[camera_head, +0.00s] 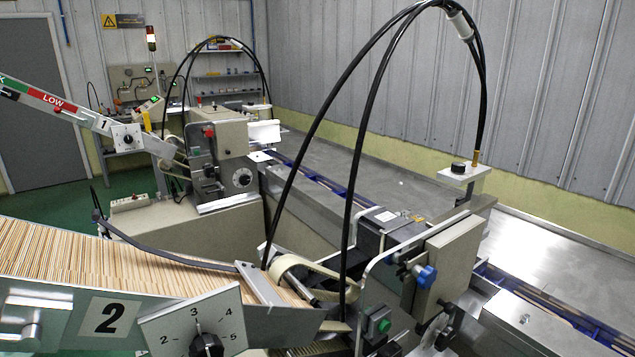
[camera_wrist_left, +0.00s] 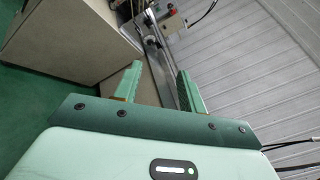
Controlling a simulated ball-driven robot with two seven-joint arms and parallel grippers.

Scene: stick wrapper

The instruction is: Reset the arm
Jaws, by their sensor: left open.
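My left gripper (camera_wrist_left: 158,85) shows in the left wrist view with its two green fingers spread wide apart and nothing between them. It is not seen in the head view. Behind the fingers are the beige side of a machine cabinet and a metal rail. My right gripper is in neither view.
A stick feeder marked 2 (camera_head: 108,317), full of wooden sticks (camera_head: 90,258), fills the lower left. A wrapping machine (camera_head: 440,270) with black cables stands at the right. A second machine (camera_head: 218,150) stands farther back. Green floor (camera_wrist_left: 40,100) is open at left in the wrist view.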

